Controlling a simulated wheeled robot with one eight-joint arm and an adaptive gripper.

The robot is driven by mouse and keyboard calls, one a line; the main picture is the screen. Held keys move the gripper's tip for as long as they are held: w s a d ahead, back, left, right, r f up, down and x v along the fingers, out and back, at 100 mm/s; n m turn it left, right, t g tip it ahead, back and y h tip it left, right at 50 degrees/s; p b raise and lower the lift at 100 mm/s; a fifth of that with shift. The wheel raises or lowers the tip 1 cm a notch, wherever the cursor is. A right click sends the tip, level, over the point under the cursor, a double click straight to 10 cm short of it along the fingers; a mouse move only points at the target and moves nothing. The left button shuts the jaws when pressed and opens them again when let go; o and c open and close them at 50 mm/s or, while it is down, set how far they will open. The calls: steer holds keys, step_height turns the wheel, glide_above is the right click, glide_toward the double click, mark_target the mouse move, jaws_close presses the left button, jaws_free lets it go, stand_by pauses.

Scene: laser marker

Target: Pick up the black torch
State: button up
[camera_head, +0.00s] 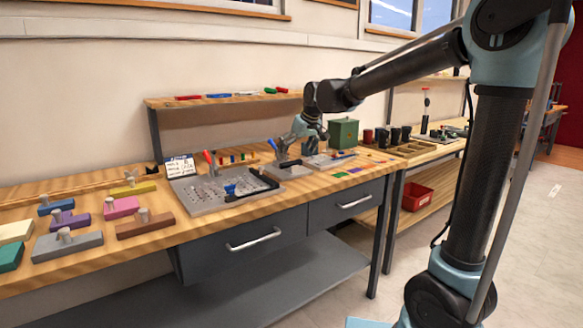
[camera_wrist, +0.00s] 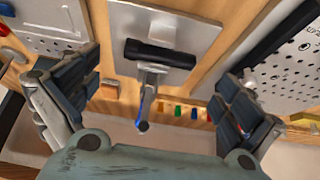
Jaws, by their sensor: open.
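A black cylinder, which looks like the black torch (camera_wrist: 160,54), lies across a grey plate (camera_wrist: 193,35) in the wrist view. A grey upright part with a blue strip (camera_wrist: 145,98) stands just below it in that view and overlaps its middle. My gripper (camera_wrist: 157,78) is open, with one finger on each side of the torch and apart from it. Nothing is between the fingers in contact. In the head view my gripper (camera_head: 305,130) hangs over the bench above the small grey plate (camera_head: 287,173); the torch is too small there to make out clearly.
A perforated grey board (camera_head: 215,194) with a black bar lies left of the small plate. A green box (camera_head: 343,132) and dark cups (camera_head: 400,136) stand to the right. A shelf (camera_head: 220,99) runs behind. Colored blocks (camera_head: 120,207) cover the bench's left part.

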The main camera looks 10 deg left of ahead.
mark_target(292, 162)
steer(key=shift+x, duration=2.35)
steer(key=shift+r, duration=0.15)
steer(key=c, duration=1.1)
